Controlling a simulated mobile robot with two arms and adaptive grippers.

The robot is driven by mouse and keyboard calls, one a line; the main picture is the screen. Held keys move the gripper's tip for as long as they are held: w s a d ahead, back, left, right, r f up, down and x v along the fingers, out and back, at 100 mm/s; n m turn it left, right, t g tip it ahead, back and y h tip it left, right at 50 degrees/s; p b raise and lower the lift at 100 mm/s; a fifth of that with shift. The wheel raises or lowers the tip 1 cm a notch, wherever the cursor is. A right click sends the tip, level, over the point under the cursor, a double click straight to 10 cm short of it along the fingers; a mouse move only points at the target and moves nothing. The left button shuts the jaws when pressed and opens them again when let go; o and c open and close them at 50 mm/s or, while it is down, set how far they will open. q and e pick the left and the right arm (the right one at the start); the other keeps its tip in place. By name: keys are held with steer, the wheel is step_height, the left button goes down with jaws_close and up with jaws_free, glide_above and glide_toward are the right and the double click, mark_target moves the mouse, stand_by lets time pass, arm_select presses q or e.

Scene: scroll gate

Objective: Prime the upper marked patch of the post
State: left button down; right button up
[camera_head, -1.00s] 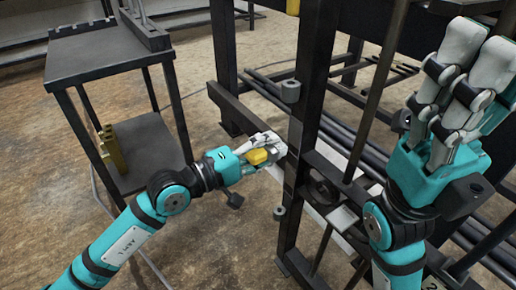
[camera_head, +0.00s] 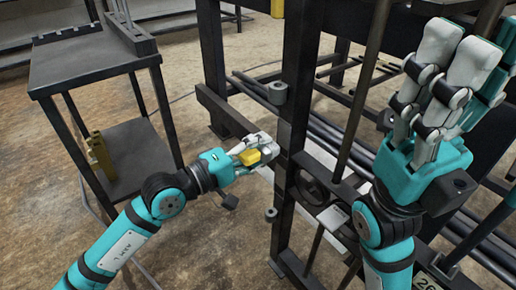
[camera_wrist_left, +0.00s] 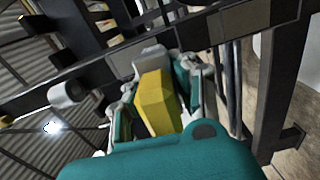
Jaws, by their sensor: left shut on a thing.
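The dark post (camera_head: 299,75) stands upright in the middle of the head view and runs slantwise across the left wrist view. Lighter grey rectangular patches show on it; one patch (camera_wrist_left: 217,40) is clear in the left wrist view. My left gripper (camera_head: 262,146) is shut on a yellow block-shaped tool (camera_wrist_left: 157,102) with a pale grey end (camera_wrist_left: 150,56). That end is at or very close to the post; contact cannot be told. My right gripper (camera_head: 442,75) points up at the right, apparently empty; its opening is unclear.
A dark shelf cart (camera_head: 95,62) stands at the left, with a brass-coloured piece (camera_head: 99,155) on its lower shelf. A handwheel (camera_head: 313,187) and a vertical rod (camera_head: 362,85) are right of the post. A grey cylinder (camera_head: 277,93) sticks out from the post.

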arm_select(q)
steer(key=shift+w+d, duration=0.45)
steer(key=shift+d, duration=0.15)
